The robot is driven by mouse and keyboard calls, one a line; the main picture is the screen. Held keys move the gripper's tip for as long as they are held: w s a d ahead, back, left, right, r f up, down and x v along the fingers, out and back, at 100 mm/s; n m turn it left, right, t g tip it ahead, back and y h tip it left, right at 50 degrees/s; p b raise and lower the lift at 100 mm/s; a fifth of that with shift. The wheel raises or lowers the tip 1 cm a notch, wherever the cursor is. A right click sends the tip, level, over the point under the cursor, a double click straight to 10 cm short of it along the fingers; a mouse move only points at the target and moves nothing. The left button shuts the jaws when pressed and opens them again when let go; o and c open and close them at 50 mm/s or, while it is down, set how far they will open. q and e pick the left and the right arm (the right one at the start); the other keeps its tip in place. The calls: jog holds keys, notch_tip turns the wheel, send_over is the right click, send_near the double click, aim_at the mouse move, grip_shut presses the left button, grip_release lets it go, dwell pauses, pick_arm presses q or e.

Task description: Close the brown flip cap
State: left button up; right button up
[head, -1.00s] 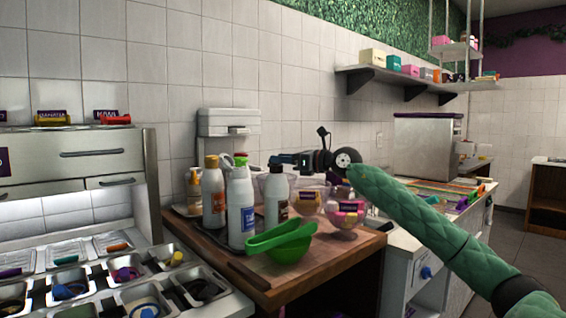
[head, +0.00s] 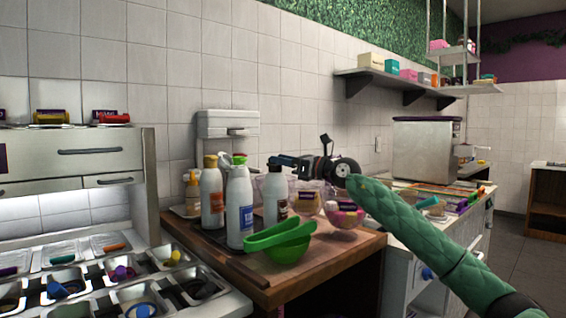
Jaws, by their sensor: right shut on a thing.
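A white bottle with a brown label (head: 276,198) stands upright at the right end of the bottle group on the wooden counter. My right gripper (head: 277,162) reaches in from the right at the top of this bottle and is shut there. Its fingers hide most of the brown flip cap, so I cannot tell whether the cap is open or closed. My left gripper is not in view.
Bottles with an orange cap (head: 212,200) and a green cap (head: 239,205) stand close to the left. A green bowl (head: 285,248) sits in front. A cup with pink contents (head: 343,217) is to the right. Topping bins (head: 140,292) lie lower left.

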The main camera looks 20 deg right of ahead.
jog(key=shift+f, duration=0.2)
dwell(0.3)
jog(key=o, duration=1)
jog(key=shift+w, duration=0.1)
jog(key=shift+r, duration=0.1)
jog(key=shift+v, duration=3.95)
